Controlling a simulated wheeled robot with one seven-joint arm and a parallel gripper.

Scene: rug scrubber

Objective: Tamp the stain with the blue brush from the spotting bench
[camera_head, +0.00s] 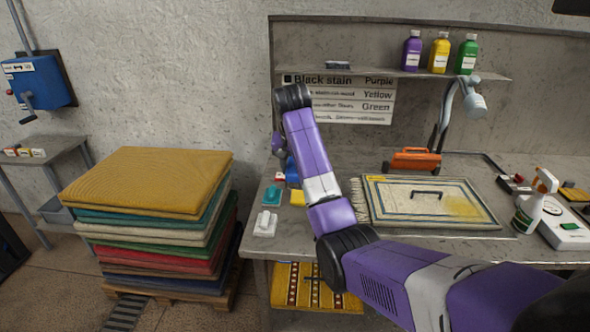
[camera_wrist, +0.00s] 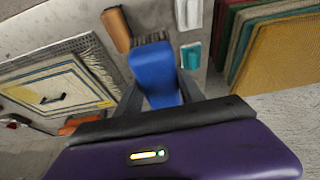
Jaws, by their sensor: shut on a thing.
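My gripper (camera_wrist: 160,92) is shut on the blue brush (camera_wrist: 153,72), whose dark bristles point away from the wrist. In the head view only a bit of the blue brush (camera_head: 292,171) shows behind my arm at the left end of the spotting bench (camera_head: 330,235); the fingers are hidden there. The pale rug (camera_head: 385,207) with dark border lines lies on the bench to the right of the brush. It bears a dark curved mark (camera_head: 427,193) and a yellowish patch (camera_head: 465,205). The mark also shows in the wrist view (camera_wrist: 50,100), apart from the brush.
A teal brush (camera_head: 272,195), a white brush (camera_head: 265,223) and a yellow block (camera_head: 298,197) lie near the bench's left edge. An orange tool (camera_head: 415,160) stands behind the rug. A spray bottle (camera_head: 534,203) stands right of it. Stacked rugs (camera_head: 150,180) stand left.

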